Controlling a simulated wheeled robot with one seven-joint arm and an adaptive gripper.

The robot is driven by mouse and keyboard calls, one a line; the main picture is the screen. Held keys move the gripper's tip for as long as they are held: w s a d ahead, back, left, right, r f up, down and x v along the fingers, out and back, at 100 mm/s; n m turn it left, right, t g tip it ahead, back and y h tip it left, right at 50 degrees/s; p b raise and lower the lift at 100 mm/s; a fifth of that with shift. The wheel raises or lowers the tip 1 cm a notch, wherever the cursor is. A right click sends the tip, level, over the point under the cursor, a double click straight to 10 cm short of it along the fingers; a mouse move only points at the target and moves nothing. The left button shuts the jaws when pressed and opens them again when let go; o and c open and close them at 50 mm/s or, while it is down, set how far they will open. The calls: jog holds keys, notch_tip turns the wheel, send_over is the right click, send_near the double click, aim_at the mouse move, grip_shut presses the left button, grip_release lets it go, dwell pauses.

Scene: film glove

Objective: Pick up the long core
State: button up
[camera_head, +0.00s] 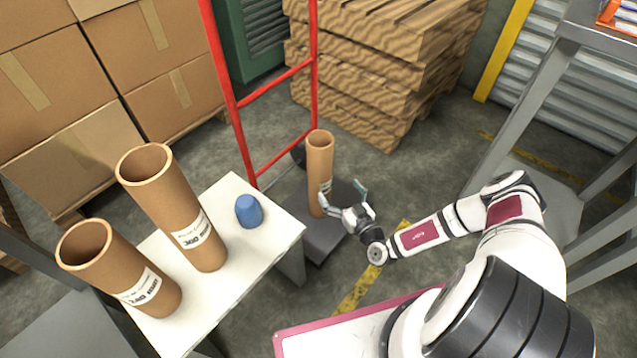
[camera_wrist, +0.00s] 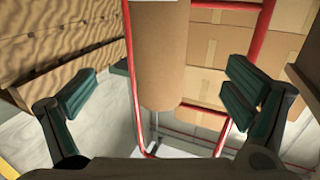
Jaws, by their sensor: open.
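A tall brown cardboard core (camera_head: 320,165) with a white label low on its side stands upright on the grey base plate of a red hand truck. My gripper (camera_head: 343,193) is open and empty beside its lower part, on the near right. In the wrist view the core (camera_wrist: 160,55) shows between the spread fingers (camera_wrist: 160,95), with a gap on either side. I cannot tell whether a finger touches it. Two more labelled cores, one farther back (camera_head: 172,205) and one nearer (camera_head: 115,270), stand on a white table. Which core is longest is hard to tell.
A blue object (camera_head: 249,211) stands on the white table (camera_head: 275,229). The red hand truck frame (camera_head: 240,130) rises behind the core. Stacked boxes (camera_head: 55,75) and a wooden pallet stack (camera_head: 375,60) stand behind. A grey rack (camera_head: 535,85) is at right.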

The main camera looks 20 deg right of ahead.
aim_at(325, 172)
jog(key=b+x, duration=0.1)
jog(key=x, duration=0.6)
jog(key=shift+a+b, duration=0.1)
jog(key=shift+b, duration=0.25)
jog(key=shift+r+b+x, duration=0.2)
jog(key=shift+b+x, duration=0.4)
jog(key=shift+x, duration=0.95)
jog(key=shift+r+b+x, duration=0.2)
jog(key=shift+b+x, duration=0.35)
jog(key=shift+x, duration=1)
jog(key=c, duration=1.9)
jog(key=shift+o, duration=0.2)
jog(key=shift+r, duration=0.1)
